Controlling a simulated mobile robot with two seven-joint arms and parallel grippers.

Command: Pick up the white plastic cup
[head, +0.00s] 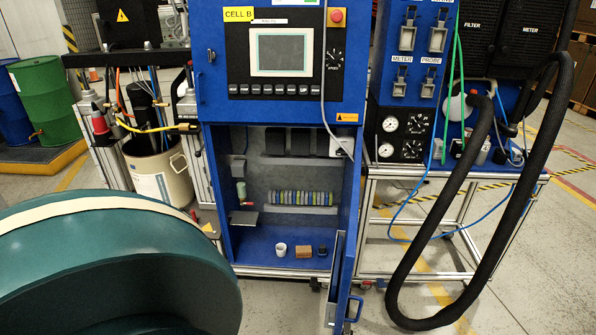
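The white plastic cup (281,249) stands upright on the blue floor of the open lower compartment of the blue cabinet (214,75). A small brown block (304,252) is just to its right, and a small dark object (322,250) lies farther right. No gripper shows in the head view.
The cabinet door (345,265) hangs open on the right side of the compartment. A row of coloured terminal blocks (300,198) is on the back wall above the cup. A thick black hose (440,190) loops down at the right. Something close blocks the lower left.

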